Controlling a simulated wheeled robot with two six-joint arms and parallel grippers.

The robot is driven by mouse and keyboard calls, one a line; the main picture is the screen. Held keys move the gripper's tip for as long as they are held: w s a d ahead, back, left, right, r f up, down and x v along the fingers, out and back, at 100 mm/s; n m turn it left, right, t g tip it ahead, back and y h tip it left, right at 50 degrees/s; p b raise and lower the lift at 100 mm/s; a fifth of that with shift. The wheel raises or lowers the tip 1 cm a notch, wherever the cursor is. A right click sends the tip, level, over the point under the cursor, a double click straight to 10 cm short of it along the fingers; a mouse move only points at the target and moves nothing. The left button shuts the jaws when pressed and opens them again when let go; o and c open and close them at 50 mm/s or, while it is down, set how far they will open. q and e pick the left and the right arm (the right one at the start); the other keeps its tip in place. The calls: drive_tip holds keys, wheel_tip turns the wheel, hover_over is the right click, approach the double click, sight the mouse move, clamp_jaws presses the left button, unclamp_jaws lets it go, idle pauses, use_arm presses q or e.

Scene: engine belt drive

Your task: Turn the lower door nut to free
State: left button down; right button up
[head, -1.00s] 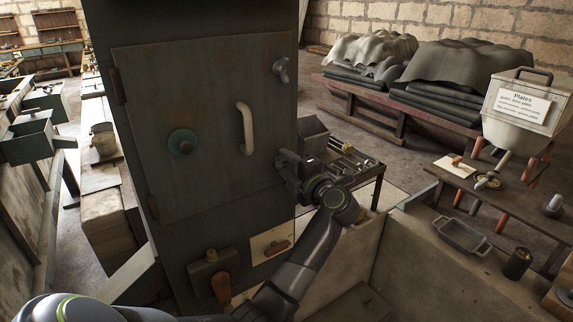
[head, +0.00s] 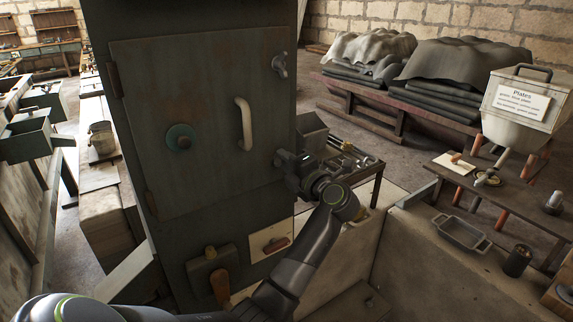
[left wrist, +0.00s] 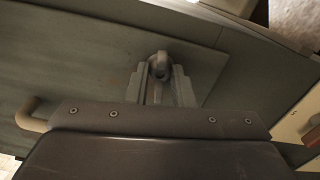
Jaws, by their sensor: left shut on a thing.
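The grey metal door (head: 205,110) is closed on the tall dark cabinet. My left gripper (head: 283,159) is at the door's lower right edge, where it is shut on the lower door nut. In the left wrist view the lower door nut (left wrist: 159,66), a grey piece with a rounded ring-like end, sits between the two fingers (left wrist: 160,88). Its stem is partly hidden by the fingers. The upper door nut (head: 279,66) stands apart near the door's top right corner. My right gripper is not in view.
A pale curved handle (head: 244,124) juts from the door and shows in the left wrist view (left wrist: 30,115). A round green knob (head: 181,137) is left of it. A trolley with a metal bin (head: 312,134) stands close behind my left gripper.

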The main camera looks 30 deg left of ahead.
use_arm(q)
drive_tip(key=shift+n+b, duration=6.05)
drive_tip(key=shift+n, duration=1.95)
drive_tip(key=c, duration=1.3)
unclamp_jaws()
drive_tip(key=shift+o, duration=0.2)
